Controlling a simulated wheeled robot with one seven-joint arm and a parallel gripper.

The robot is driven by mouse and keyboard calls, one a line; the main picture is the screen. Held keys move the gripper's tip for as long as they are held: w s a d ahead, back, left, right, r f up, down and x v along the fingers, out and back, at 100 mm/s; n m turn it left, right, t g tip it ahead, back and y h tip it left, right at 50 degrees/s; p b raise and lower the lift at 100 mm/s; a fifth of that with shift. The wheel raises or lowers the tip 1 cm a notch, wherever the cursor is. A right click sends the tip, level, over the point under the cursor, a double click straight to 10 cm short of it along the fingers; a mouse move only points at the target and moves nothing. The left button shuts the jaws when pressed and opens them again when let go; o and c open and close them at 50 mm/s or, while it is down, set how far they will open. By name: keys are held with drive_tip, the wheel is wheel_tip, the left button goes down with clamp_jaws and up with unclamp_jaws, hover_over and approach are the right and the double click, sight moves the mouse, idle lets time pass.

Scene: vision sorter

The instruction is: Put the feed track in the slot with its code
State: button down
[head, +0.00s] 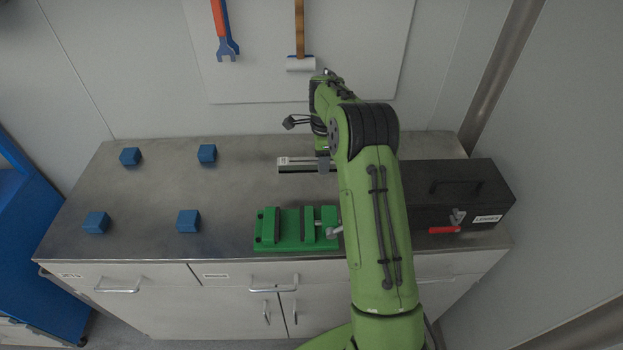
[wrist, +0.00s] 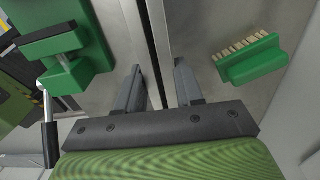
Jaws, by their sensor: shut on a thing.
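The feed track (head: 296,165) is a long bar with a pale top, a dark side and a small label near its left end. In the head view it lies level at the back middle of the workbench, its right part hidden by my arm. In the wrist view the feed track (wrist: 152,40) runs away between the two dark fingers of my gripper (wrist: 160,75), which is shut on it. I cannot tell whether the track touches the bench. I cannot make out a coded slot or read the track's code.
A green vise (head: 295,230) stands at the bench's front middle. Several blue blocks (head: 188,221) are spread on the left. A black toolbox (head: 458,190) stands on the right. A green brush (wrist: 252,62) shows in the wrist view. Tools hang on the back wall.

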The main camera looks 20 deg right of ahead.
sight(322, 186)
wheel_tip(322, 186, down, 7)
drive_tip(key=shift+w+f, duration=0.1)
drive_tip(key=shift+f, duration=0.05)
drive_tip(key=shift+f+b, duration=0.1)
drive_tip(key=shift+b, duration=0.2)
drive_tip(key=c, duration=1.1)
unclamp_jaws()
drive_tip(key=shift+f, duration=0.1)
drive_tip(key=o, duration=0.4)
